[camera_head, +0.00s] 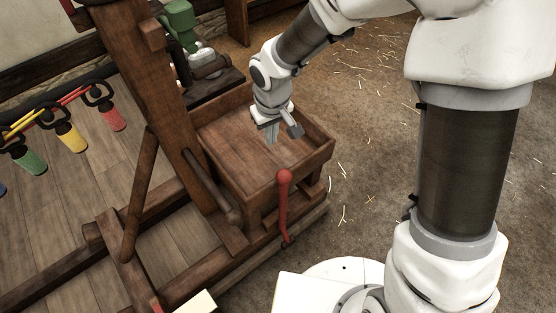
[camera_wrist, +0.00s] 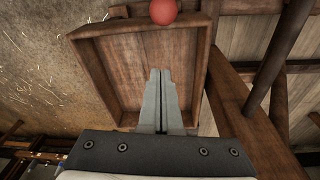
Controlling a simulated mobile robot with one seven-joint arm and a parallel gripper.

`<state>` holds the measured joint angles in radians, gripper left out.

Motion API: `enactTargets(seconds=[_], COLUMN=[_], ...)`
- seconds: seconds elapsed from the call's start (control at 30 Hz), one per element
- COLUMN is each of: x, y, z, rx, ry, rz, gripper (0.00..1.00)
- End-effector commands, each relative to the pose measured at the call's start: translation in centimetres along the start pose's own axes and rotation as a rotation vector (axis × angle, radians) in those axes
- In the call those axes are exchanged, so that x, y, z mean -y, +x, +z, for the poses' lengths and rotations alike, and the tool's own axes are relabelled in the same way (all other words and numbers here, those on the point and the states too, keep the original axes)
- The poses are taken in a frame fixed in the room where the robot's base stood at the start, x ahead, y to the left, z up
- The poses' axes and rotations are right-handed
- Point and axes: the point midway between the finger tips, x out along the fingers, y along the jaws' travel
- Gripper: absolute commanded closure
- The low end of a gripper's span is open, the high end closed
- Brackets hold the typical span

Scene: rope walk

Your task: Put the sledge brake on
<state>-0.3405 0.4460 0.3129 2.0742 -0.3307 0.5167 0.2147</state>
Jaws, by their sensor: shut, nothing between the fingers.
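The sledge brake seems to be the red lever (camera_head: 283,205) with a round knob at the front edge of the wooden sledge (camera_head: 240,262). It stands close to upright in the head view, its lower end near the base rail. Its red knob (camera_wrist: 163,11) shows at the top edge of the wrist view. My gripper (camera_head: 271,136) is above the open wooden tray (camera_head: 318,158), apart from the lever and behind it. In the wrist view the fingers (camera_wrist: 161,85) are shut together with nothing between them.
A thick wooden post (camera_head: 150,90) with slanting braces rises left of the tray. Colored hanging weights (camera_head: 70,138) are on ropes at the left. A green machine (camera_head: 181,22) stands behind the tray. Straw-strewn floor (camera_head: 365,150) lies open to the right.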

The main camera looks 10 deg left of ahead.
Motion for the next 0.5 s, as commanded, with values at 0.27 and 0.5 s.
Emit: enactTargets(seconds=[0.27,0.5], x=[0.0,0.0], y=[3.2,8.6], z=[0.2,0.2], rx=[0.004,0.004], ry=[-0.001,-0.001], rz=[0.0,0.0], gripper=[1.0,1.0])
